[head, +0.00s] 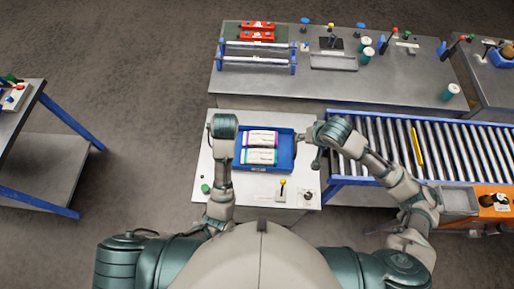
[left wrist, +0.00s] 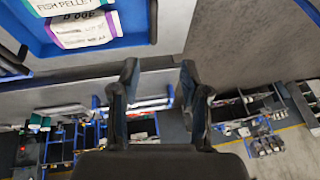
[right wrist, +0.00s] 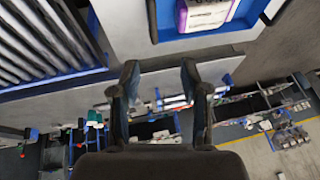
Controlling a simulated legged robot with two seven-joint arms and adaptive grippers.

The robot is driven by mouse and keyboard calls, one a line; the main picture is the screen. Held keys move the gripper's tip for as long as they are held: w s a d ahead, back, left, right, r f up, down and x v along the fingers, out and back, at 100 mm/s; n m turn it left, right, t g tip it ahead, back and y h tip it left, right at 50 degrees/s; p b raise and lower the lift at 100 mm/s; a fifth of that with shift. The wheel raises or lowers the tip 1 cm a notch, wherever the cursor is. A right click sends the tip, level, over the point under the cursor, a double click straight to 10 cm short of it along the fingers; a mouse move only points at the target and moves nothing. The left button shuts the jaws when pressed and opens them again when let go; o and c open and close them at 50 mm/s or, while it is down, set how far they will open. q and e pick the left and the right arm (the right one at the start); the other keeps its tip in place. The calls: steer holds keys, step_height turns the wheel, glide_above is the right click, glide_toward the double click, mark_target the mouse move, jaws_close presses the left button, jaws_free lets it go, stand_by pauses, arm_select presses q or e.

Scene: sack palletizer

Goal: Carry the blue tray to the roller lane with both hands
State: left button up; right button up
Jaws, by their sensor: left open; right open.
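The blue tray (head: 286,150) lies on a pale table and holds two labelled sacks, one with purple ends (head: 262,138) and one with green ends (head: 260,157). My left gripper (left wrist: 159,90) is open and empty beside the tray's left side; the tray's edge (left wrist: 130,46) shows at the upper left of the left wrist view. My right gripper (right wrist: 159,90) is open and empty beside the right side; the tray's edge (right wrist: 205,41) shows at the top of the right wrist view. The roller lane (head: 385,145) stands to the right.
A yellow bar (head: 417,146) lies across the rollers. A long grey bench (head: 300,85) with tools and cans runs behind. Open floor lies to the left.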

steer(key=d, duration=0.2)
glide_toward(296, 143)
arm_select(q)
steer(key=x, duration=1.1)
steer(key=d+x, duration=0.1)
steer(key=x, duration=0.4)
steer(key=shift+w+f, duration=0.15)
steer(key=shift+f, duration=0.2)
arm_select(e)
steer(key=x, duration=1)
steer(key=shift+w+f, duration=0.2)
steer(key=shift+f, duration=0.1)
arm_select(q)
steer(key=shift+a+f, duration=0.25)
steer(key=shift+a, duration=0.3)
arm_select(e)
steer(key=shift+a+f, duration=0.15)
steer(key=shift+a, duration=0.45)
arm_select(q)
steer(key=shift+d, duration=0.1)
arm_select(e)
steer(key=shift+d, duration=0.1)
